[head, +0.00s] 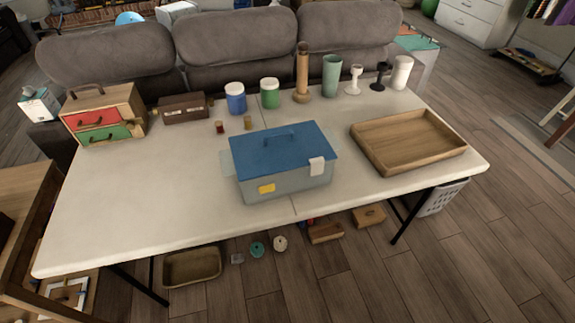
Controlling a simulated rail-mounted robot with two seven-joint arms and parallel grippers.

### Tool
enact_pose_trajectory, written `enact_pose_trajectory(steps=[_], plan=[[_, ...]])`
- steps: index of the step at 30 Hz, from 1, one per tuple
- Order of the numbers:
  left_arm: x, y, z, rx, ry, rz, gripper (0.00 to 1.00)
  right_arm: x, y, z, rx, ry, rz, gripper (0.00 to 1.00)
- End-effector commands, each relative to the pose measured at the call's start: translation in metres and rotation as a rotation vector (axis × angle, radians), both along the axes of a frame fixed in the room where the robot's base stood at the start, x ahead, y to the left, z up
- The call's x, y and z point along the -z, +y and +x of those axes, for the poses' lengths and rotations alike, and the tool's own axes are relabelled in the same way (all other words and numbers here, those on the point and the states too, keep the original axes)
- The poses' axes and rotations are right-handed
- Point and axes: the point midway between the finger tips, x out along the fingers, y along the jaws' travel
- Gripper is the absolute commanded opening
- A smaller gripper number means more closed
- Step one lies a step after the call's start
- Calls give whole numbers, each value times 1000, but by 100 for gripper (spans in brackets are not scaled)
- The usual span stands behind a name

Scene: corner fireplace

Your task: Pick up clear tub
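The clear tub (295,188) stands upright on the white folding table (150,205), near the middle of its front half. Its walls are greyish and see-through. A blue lid (262,155) with a bar handle on top covers it. A yellow label is on its front wall, and a white tag hangs over the lid's front right edge. What is inside the tub cannot be made out. Neither of my grippers shows in the head view.
A wooden tray (405,143) lies right of the tub. Jars, vases and candle holders line the back edge, with a small drawer chest (103,115) at back left. Two tiny jars stand just behind the tub. The table's left front is clear. Several items lie on the floor below.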

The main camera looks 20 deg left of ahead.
Motion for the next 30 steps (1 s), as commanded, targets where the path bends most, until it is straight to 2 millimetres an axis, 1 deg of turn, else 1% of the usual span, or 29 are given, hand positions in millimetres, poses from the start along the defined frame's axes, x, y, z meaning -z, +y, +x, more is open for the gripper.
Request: enact_pose_trajectory(steps=[14,26,30], plan=[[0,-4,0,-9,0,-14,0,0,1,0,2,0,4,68],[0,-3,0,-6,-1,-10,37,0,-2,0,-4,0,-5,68],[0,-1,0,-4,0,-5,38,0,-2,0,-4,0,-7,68]])
